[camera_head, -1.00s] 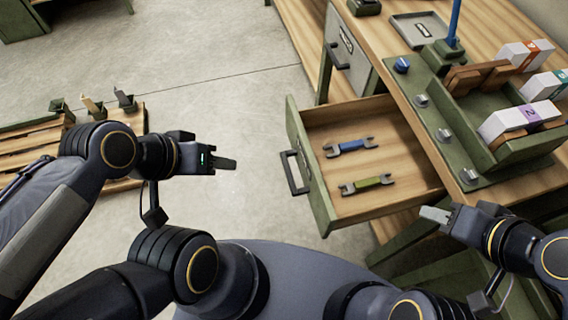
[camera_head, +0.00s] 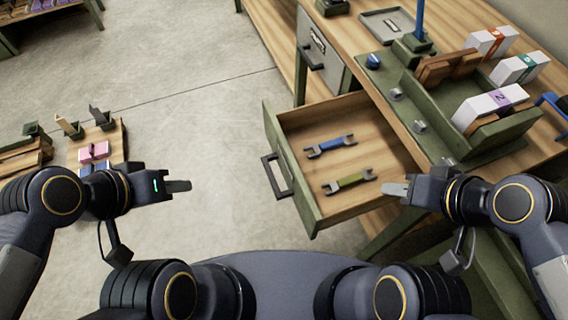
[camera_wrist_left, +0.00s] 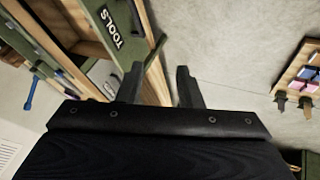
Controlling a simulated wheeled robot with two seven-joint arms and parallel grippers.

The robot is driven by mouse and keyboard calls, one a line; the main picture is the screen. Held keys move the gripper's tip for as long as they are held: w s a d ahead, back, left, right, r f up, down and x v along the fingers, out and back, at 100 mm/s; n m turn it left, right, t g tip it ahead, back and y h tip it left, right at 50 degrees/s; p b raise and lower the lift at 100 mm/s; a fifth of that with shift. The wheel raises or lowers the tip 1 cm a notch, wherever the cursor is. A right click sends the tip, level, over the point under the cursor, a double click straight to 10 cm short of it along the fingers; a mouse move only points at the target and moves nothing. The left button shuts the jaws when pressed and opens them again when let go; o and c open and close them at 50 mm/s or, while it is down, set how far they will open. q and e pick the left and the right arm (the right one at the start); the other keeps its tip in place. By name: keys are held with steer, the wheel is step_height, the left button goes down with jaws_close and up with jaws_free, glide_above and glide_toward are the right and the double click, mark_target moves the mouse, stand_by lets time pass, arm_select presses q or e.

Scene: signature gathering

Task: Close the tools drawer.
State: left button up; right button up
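The tools drawer (camera_head: 293,172) is pulled out from the wooden workbench, with a green front and a dark handle (camera_head: 276,176) facing left. My left gripper (camera_head: 180,186) is left of the handle, over the floor, apart from the drawer. In the left wrist view its fingers (camera_wrist_left: 158,84) are spread and empty, with the drawer's TOOLS label (camera_wrist_left: 110,28) beyond them. My right gripper (camera_head: 395,188) is beside the drawer's right near side; its finger opening is not clear.
A closed grey drawer unit (camera_head: 322,60) stands behind the open drawer. The workbench top (camera_head: 350,35) carries a green holder (camera_head: 440,125) with several white boxes. A small wooden rack (camera_head: 100,140) is on the left.

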arm_select(q)
steer(key=w+f+n+h+b, duration=0.1)
steer(key=f+b, duration=0.1)
steer(key=w+d+f+n+g+h+b, duration=0.1)
steer(key=f+b, duration=0.1)
steer(key=d+f+n+g+b, duration=0.1)
steer(key=f+n+b, duration=0.1)
steer(key=b, duration=0.1)
steer(key=shift+w+d+f+h, duration=0.1)
steer(key=shift+w+f+h, duration=0.2)
steer(key=shift+w+h, duration=0.1)
jaws_close()
steer(key=n+t+h+b, duration=0.3)
steer(key=n+h+b, duration=0.7)
steer(key=n+b, duration=0.7)
glide_toward(269, 133)
steer(key=x, duration=0.2)
steer(key=b+x, duration=0.1)
steer(key=x, duration=0.1)
steer(key=b+x, duration=0.1)
steer(key=x, duration=0.1)
steer(key=shift+w+d+f, duration=0.25)
steer(key=shift+w+f, duration=0.05)
steer(key=shift+w, duration=0.1)
steer(key=shift+d, duration=0.1)
